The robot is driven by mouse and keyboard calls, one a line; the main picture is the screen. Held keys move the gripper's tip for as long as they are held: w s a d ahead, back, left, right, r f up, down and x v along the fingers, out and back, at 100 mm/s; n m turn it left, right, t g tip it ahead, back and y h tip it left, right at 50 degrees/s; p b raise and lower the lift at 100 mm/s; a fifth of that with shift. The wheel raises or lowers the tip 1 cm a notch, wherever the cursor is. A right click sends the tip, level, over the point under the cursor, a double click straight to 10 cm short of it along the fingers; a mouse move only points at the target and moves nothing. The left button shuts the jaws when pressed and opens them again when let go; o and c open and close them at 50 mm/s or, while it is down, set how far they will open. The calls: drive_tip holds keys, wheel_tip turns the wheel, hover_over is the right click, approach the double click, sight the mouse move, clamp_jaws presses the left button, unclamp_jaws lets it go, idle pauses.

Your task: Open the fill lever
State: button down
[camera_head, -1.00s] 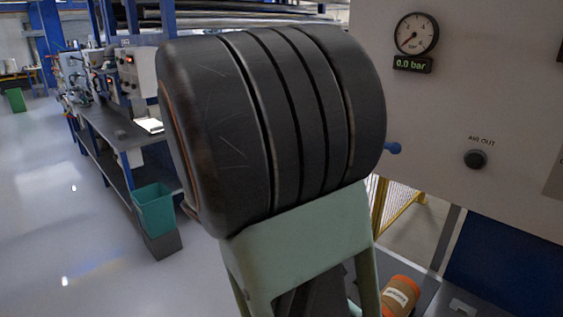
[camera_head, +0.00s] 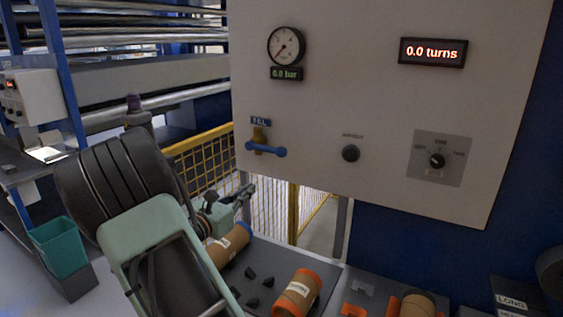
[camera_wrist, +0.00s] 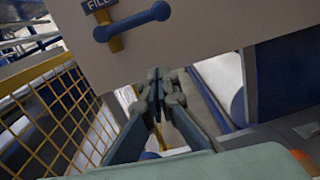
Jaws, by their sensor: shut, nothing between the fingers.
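The fill lever (camera_head: 266,151) is a blue bar with rounded ends on a brass valve, under a blue FILL label (camera_head: 260,122) on the pale panel. It lies nearly crosswise, sloping slightly down to the right. It also shows at the top of the wrist view (camera_wrist: 132,23). My gripper (camera_head: 246,189) is below and a little left of the lever in the head view, apart from it. In the wrist view its fingers (camera_wrist: 157,78) are shut and empty, below the lever near the panel's lower edge. My arm hides part of the bench.
The panel holds a gauge (camera_head: 286,46) reading 0.0 bar, a 0.0 turns display (camera_head: 433,52), an air outlet (camera_head: 351,153) and a dial (camera_head: 437,160). Orange-ended rollers (camera_head: 298,291) lie on the bench below. A yellow mesh fence (camera_head: 200,160) stands behind.

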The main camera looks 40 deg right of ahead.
sight(266, 149)
drive_tip(key=shift+w+d+r+n+t, duration=0.1)
drive_tip(key=shift+w+n+t, duration=0.3)
drive_tip(key=shift+n, duration=0.2)
drive_tip(key=w+d+r+p, duration=0.3)
drive_tip(key=w+d+r, duration=0.1)
drive_tip(key=d, duration=0.6)
drive_tip(key=shift+r, duration=0.2)
drive_tip(key=shift+r, duration=0.1)
